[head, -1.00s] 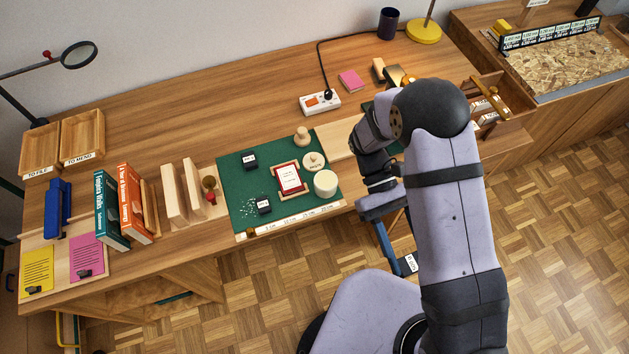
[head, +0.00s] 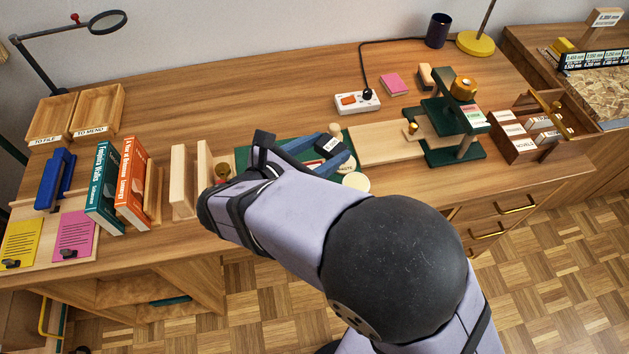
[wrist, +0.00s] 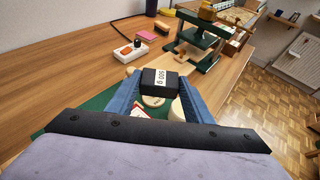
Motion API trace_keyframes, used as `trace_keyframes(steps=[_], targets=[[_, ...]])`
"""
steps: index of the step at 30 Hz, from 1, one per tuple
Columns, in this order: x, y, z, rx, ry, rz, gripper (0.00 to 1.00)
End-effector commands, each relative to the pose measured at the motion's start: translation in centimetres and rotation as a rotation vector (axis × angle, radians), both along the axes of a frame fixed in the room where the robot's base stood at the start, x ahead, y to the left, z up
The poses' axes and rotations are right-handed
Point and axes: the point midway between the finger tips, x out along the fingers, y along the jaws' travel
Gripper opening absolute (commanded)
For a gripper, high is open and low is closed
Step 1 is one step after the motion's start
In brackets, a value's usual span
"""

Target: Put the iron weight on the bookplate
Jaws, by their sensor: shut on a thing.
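The iron weight (wrist: 159,81) is a black block with a white label reading 500 g. My gripper (wrist: 160,84) is shut on it, with a blue finger on each side. In the head view my gripper (head: 326,150) holds the weight (head: 328,145) above the green mat (head: 243,156). Part of the red-and-white bookplate (wrist: 138,114) shows below and left of the weight in the wrist view. I cannot tell the height of the weight above the mat.
A round labelled lid (head: 346,167) and a cream jar (head: 356,182) sit near the gripper, with a wooden knob (head: 335,129) behind. A green press (head: 455,125) stands right. Books (head: 130,185) and wooden bookends (head: 183,180) stand left.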

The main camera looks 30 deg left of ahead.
Motion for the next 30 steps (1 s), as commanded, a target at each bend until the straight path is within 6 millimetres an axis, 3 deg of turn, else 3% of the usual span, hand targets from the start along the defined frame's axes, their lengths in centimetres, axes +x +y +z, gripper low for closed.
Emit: trace_keyframes(steps=[4, 12, 24, 30], targets=[[-1.1, 2.1, 0.9, 0.002, -0.003, 0.097, 0.08], [-1.5, 2.9, 1.1, -0.001, -0.002, 0.135, 0.08], [-1.5, 2.8, -4.0, -0.002, -0.002, 0.133, 0.08], [-1.5, 2.9, -5.0, 0.002, -0.002, 0.132, 0.08]])
